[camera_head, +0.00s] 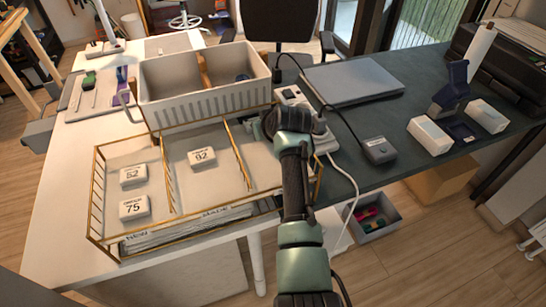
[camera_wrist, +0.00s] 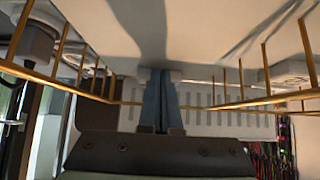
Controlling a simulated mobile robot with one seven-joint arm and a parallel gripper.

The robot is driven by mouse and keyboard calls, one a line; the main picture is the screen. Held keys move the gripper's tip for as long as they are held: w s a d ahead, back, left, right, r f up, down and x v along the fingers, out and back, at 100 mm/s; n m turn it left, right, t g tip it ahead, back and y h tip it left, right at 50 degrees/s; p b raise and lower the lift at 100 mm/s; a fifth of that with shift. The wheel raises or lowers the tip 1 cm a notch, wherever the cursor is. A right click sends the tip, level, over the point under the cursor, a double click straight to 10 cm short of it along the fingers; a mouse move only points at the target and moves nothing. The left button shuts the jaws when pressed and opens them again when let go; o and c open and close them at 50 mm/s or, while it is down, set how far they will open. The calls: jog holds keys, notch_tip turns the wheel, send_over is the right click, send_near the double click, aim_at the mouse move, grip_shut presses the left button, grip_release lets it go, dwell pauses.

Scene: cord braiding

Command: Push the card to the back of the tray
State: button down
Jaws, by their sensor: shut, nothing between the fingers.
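The gold wire tray (camera_head: 98,205) stands on the white table, split by wire dividers into compartments. White numbered pieces lie in it: 52 (camera_head: 133,175) and 75 (camera_head: 135,207) in the left compartment, 92 (camera_head: 202,157) in the middle one. I cannot tell which piece, if any, is the card. My arm covers part of the tray's right end. My gripper (camera_wrist: 160,78) is shut and empty, its blue-grey fingers together between gold rails (camera_wrist: 62,85) in the wrist view. In the head view its fingertips are hidden around the tray's back right corner.
A ribbed cream bin (camera_head: 215,103) stands right behind the tray. Printed papers (camera_head: 190,232) lie under the tray's front. A power strip (camera_head: 292,96) with cables, a black adapter (camera_head: 376,150) and a closed grey laptop (camera_head: 352,84) are on the dark desk to the right.

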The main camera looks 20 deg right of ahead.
jog(key=shift+s+d+r+p, duration=0.1)
jog(key=shift+s+r+p, duration=0.4)
jog(key=shift+r+p, duration=0.5)
jog(key=shift+s+a+r+p, duration=0.1)
jog(key=shift+s+r+p, duration=0.45)
jog(key=shift+p, duration=0.75)
jog(key=shift+s+d+r+p, duration=0.1)
jog(key=shift+s+r+p, duration=0.3)
jog(key=shift+r+p, duration=0.65)
jog(key=shift+f, duration=0.15)
jog(key=a+r+t+p, duration=0.1)
jog(key=a+r+t, duration=0.2)
jog(key=r, duration=0.8)
jog(key=s+a+r+t+h, duration=0.1)
jog(key=a+r+t, duration=0.2)
jog(key=r, duration=0.9)
jog(key=a+r+t+p, duration=0.1)
jog(key=a+r+t, duration=0.2)
jog(key=r, duration=0.8)
jog(key=s+a+r+t, duration=0.3)
jog(key=s+r+t, duration=0.1)
jog(key=s+r, duration=0.8)
jog(key=s+a+r+t+p, duration=0.1)
jog(key=s+a+r+t, duration=0.3)
jog(key=s+r, duration=0.7)
jog(key=shift+s+r+t+y, duration=0.3)
jog(key=shift+s+r+t, duration=0.15)
jog(key=shift+r, duration=0.3)
